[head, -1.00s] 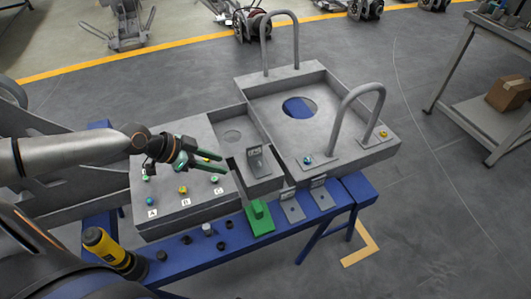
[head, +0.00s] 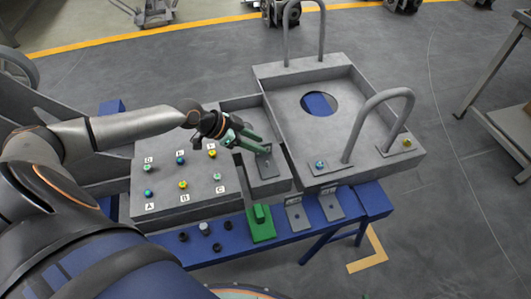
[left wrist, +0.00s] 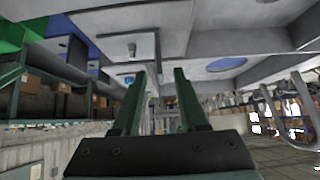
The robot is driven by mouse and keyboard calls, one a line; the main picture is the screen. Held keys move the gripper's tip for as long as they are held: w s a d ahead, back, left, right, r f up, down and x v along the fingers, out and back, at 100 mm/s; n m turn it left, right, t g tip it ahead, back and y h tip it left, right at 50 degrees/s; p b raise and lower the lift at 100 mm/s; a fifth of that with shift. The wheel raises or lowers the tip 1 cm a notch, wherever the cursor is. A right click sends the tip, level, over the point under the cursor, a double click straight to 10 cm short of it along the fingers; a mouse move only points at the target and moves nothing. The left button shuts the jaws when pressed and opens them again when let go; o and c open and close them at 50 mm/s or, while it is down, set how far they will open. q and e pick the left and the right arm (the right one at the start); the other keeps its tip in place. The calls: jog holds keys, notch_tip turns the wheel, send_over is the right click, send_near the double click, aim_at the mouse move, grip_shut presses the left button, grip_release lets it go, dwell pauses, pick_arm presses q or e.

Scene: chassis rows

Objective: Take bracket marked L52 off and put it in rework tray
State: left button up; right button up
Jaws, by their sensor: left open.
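A grey upright bracket (head: 267,165) stands in the narrow grey compartment (head: 284,184) between the lettered panel and the large frame. Its marking cannot be read here. My left gripper (head: 262,145) is open, with its green fingers at the top of this bracket and partly covering it. Two more grey brackets (head: 298,213) (head: 331,204) sit at the blue bench's front. I cannot tell which thing is the rework tray. My right gripper is not in view.
The grey panel (head: 160,205) carries several coloured studs with letter labels. The large grey frame (head: 345,115) has two tall loop handles and a round hole. A green block (head: 260,222) and several black knobs sit on the blue bench (head: 235,240).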

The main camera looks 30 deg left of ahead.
aim_at(270, 154)
pick_arm(q)
jog(key=shift+x, duration=2.8)
jog(key=shift+w+r, duration=0.1)
grip_shut()
